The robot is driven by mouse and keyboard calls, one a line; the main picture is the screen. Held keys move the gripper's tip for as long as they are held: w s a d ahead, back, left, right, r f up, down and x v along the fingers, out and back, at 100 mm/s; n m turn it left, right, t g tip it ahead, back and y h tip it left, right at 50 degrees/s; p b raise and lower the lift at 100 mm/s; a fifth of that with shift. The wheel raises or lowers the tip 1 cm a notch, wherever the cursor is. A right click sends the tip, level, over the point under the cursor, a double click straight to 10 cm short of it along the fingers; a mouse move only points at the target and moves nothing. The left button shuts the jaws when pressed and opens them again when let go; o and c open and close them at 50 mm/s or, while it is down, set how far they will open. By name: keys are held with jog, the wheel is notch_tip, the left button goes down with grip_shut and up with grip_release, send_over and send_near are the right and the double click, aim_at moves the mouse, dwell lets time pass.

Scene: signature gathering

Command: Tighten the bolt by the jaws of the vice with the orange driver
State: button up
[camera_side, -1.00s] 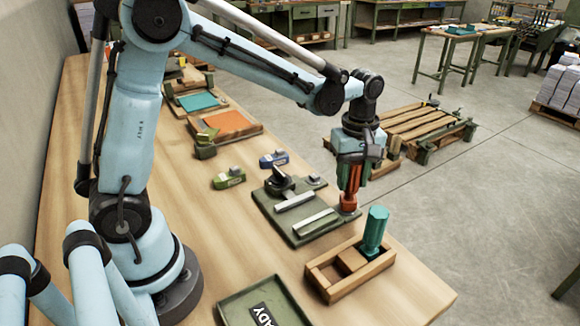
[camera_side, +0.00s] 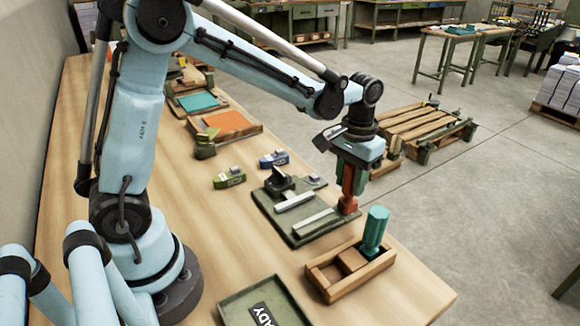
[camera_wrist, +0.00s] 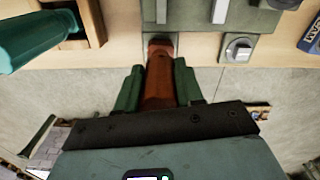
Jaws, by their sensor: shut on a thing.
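The orange driver (camera_side: 348,202) stands upright with its lower end at the right corner of the green vice plate (camera_side: 290,235). My gripper (camera_side: 351,178) is shut on its upper part, from above. In the wrist view, the driver (camera_wrist: 160,80) sits between my two green fingers, and its far end meets the edge of the vice plate (camera_wrist: 185,20). The pale jaw bars (camera_side: 314,219) lie on the plate, just left of the driver. Whatever is under the driver's tip is hidden, so I cannot tell how it sits on a bolt.
A wooden box (camera_side: 322,283) with a teal-handled tool (camera_side: 375,228) stands close in front of the driver. A small block with a bolt head (camera_wrist: 238,47) is beside the plate. Green and blue blocks (camera_side: 273,159) lie behind. A green tray (camera_side: 236,306) is nearer.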

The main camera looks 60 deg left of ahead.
jog(key=shift+n, duration=0.6)
jog(key=shift+r, duration=0.15)
jog(key=shift+r, duration=2.2)
